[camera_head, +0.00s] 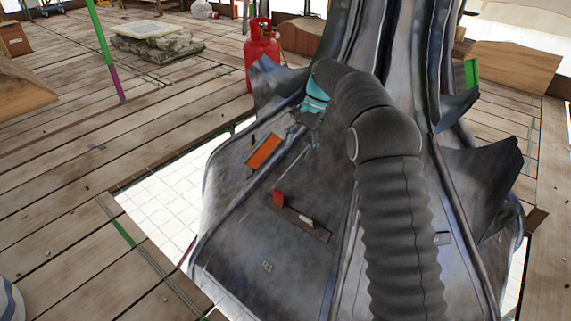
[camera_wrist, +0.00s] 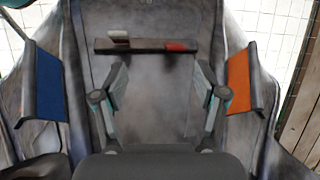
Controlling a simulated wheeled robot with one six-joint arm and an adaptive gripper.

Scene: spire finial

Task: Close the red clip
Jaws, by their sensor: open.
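The red clip (camera_head: 278,197) is on a dark strip (camera_head: 292,213) fixed to the grey metal spire base. In the head view it stands up from the strip at its upper left end. The red clip (camera_wrist: 177,47) also shows in the wrist view, right of centre on the strip. My gripper (camera_wrist: 160,70) is open and empty, its two teal-jointed fingers spread apart below the strip in that view. In the head view my gripper (camera_head: 308,122) is above and to the right of the clip, apart from it.
A white clip (camera_head: 306,221) is on the same strip. An orange panel (camera_head: 264,151) sits beside my gripper in the head view. A blue panel (camera_wrist: 46,85) is at left in the wrist view. Metal fins flank the spire. A red gas cylinder (camera_head: 262,54) stands on the planks behind.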

